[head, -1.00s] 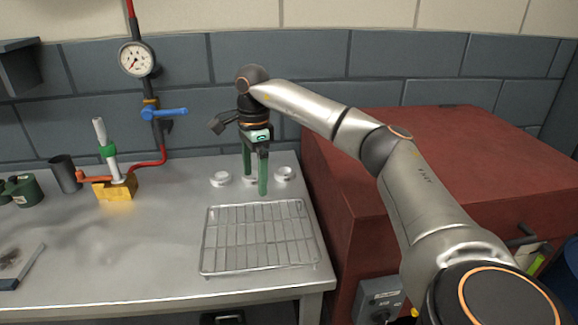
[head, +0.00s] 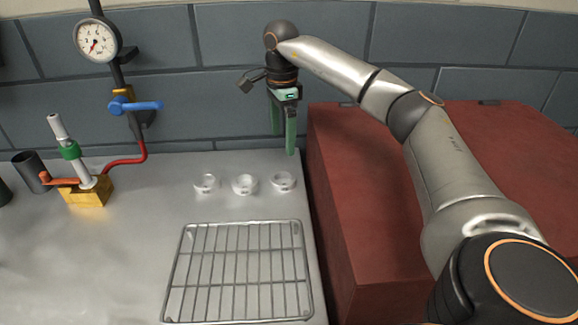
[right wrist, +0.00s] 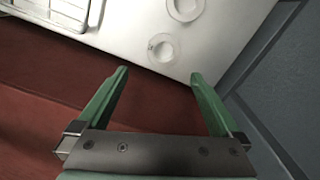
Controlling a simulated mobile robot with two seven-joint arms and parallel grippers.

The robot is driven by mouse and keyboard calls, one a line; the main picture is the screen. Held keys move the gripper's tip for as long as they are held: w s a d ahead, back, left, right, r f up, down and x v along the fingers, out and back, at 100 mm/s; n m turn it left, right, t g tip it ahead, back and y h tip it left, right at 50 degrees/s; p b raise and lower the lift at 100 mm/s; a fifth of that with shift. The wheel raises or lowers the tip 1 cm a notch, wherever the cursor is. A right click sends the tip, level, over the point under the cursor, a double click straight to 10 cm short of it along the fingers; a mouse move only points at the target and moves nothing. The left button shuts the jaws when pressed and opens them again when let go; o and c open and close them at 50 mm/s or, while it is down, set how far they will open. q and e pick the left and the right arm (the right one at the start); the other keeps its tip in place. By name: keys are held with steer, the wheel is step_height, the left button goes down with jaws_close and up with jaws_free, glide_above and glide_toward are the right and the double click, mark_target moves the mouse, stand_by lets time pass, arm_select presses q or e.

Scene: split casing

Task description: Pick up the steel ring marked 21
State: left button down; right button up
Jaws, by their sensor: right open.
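Three small pale rings stand in a row on the steel bench behind the wire rack: a left ring (head: 206,183), a middle ring (head: 244,184) and a right ring (head: 283,181). I cannot read any number on them, so I cannot tell which is 21. My right gripper (head: 283,145) is open and empty, above and behind the right ring, with its green fingers pointing down. In the right wrist view the open fingers (right wrist: 155,85) are apart from a ring (right wrist: 163,48), with another ring (right wrist: 185,8) beyond it. My left gripper is not in view.
A wire rack (head: 240,270) lies on the bench (head: 110,265) in front of the rings. A red cabinet (head: 350,200) stands right of the bench. A brass block (head: 86,191) with a pump handle, red hose and gauge (head: 97,38) is at the left. The wall is close behind.

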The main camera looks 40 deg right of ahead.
glide_above(284, 172)
steer(key=s+a, duration=0.1)
steer(key=s, duration=0.1)
steer(key=f, duration=0.6)
steer(key=shift+w+a+f, duration=0.2)
steer(key=shift+f, duration=0.1)
steer(key=shift+d+f, duration=0.1)
steer(key=shift+f, duration=2.8)
steer(key=shift+w+r, duration=0.1)
jaws_close()
